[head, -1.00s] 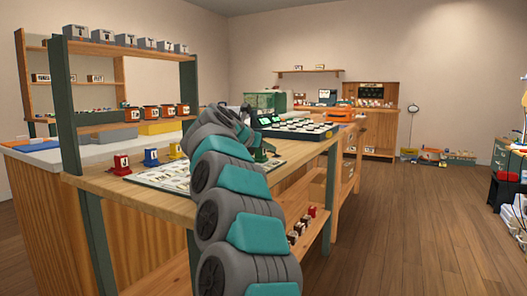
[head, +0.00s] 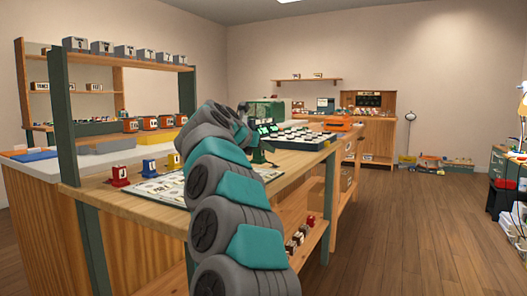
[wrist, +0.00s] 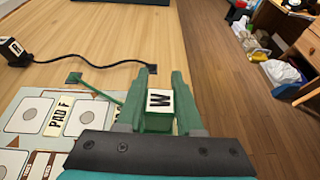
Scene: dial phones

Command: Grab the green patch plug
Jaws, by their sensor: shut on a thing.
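The green patch plug (wrist: 159,104) has a white label with a black "W" on its top face. In the wrist view it sits between the two dark green fingers of my gripper (wrist: 160,82), which are shut on its sides. A thin green cord runs from beside the left finger to a small dark square on the wood. In the head view my gripper (head: 262,147) is above the right part of the workbench, and the plug cannot be made out there.
A board with labelled pads (wrist: 32,115) lies on the wooden bench top (wrist: 110,40). A black plug (wrist: 15,52) with a cable lies at left. Red (head: 119,174) and blue (head: 149,165) blocks stand near the board. Open floor (head: 415,235) lies right of the bench.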

